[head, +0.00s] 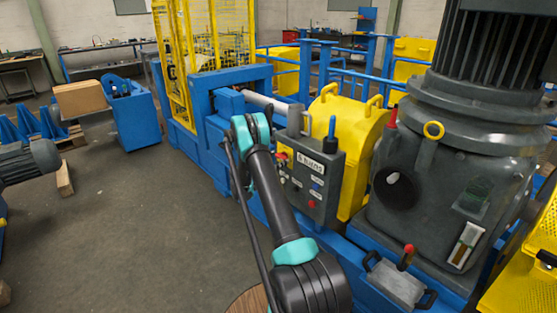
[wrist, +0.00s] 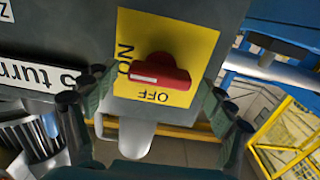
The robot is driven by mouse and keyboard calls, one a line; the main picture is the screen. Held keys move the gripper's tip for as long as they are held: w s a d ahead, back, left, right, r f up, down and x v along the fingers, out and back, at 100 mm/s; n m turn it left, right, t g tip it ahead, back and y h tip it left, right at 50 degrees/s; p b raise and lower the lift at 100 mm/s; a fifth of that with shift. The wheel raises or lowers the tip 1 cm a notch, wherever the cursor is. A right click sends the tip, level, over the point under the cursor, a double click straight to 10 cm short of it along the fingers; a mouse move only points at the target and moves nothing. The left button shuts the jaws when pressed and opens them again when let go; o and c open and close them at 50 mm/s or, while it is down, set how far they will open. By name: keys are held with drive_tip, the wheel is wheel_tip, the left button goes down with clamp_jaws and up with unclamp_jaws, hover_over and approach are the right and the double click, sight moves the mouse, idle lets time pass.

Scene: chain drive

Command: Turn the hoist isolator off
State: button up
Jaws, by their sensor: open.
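The hoist isolator is a red rotary handle (wrist: 165,74) on a yellow plate (wrist: 195,40) in the wrist view. Its white-marked end points left, toward the side lettered ON; OFF is lettered along the lower edge. My gripper (wrist: 158,88) is open, with one finger left and the other right of the handle. I see no clear contact. In the head view, the grey control box (head: 312,180) carries a small red and yellow part near its upper left. My arm's end is beside that side of the box, and the fingers are hard to make out.
A white label (wrist: 40,74) is left of the plate. The box also carries a red button (head: 311,204) and small labels. A yellow guard (head: 355,130) and a large grey motor housing (head: 450,170) stand to the right. Blue framing (head: 215,125) is behind; open floor lies left.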

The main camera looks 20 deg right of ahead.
drive_tip(key=c, duration=1.2)
drive_tip(key=shift+o, duration=0.2)
drive_tip(key=shift+n, duration=0.3)
drive_tip(key=shift+w+f+n, duration=0.1)
drive_tip(key=shift+n, duration=8.5)
